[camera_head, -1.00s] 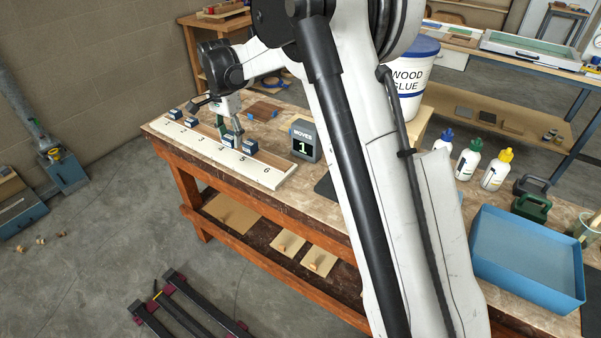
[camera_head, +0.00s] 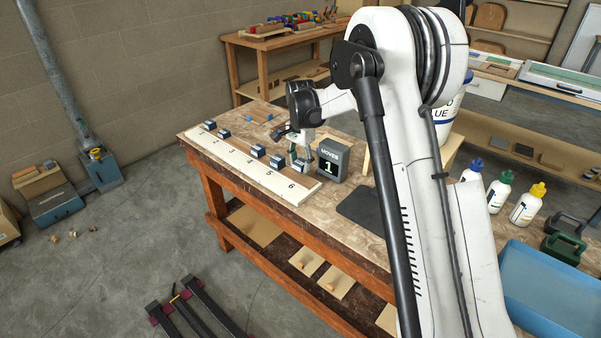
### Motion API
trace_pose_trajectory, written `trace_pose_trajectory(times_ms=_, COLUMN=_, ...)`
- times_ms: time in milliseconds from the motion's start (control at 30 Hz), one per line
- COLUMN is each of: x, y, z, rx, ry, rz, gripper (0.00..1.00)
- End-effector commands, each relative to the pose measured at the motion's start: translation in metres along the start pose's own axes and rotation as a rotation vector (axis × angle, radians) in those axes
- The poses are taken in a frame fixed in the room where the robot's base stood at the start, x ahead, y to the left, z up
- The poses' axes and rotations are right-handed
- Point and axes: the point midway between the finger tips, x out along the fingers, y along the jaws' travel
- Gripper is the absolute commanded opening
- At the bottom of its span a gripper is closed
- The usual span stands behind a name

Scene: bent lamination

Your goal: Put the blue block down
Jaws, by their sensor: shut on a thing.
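A long white numbered board (camera_head: 232,161) lies along the front edge of the workbench, with numbers up to 6 readable on it. Small dark-blue blocks with pale faces stand along it: one block (camera_head: 210,125) and another block (camera_head: 223,134) at the far left end, and a block (camera_head: 257,149) and a block (camera_head: 276,161) near 4 and 5. My gripper (camera_head: 301,161) is shut on a blue block (camera_head: 300,167) near the 6 end. Whether the held block touches the board cannot be told at this size.
A dark counter box (camera_head: 332,161) reading "MOVES 1" stands just right of my gripper. A dark mat (camera_head: 362,209) lies farther right on the workbench (camera_head: 340,232). Glue bottles (camera_head: 497,191) and a blue bin (camera_head: 545,290) are at the right. My arm hides part of the bench.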

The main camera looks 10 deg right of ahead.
Motion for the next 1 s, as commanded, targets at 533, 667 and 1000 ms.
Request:
trace_pose_trajectory(times_ms=533, x=0.039, y=0.000, z=0.000, rx=0.000, ry=0.000, rz=0.000, gripper=0.00)
trace_pose_trajectory(times_ms=667, x=0.041, y=0.000, z=0.000, rx=0.000, ry=0.000, rz=0.000, gripper=0.00)
trace_pose_trajectory(times_ms=1000, x=0.042, y=0.000, z=0.000, rx=0.000, ry=0.000, rz=0.000, gripper=0.51)
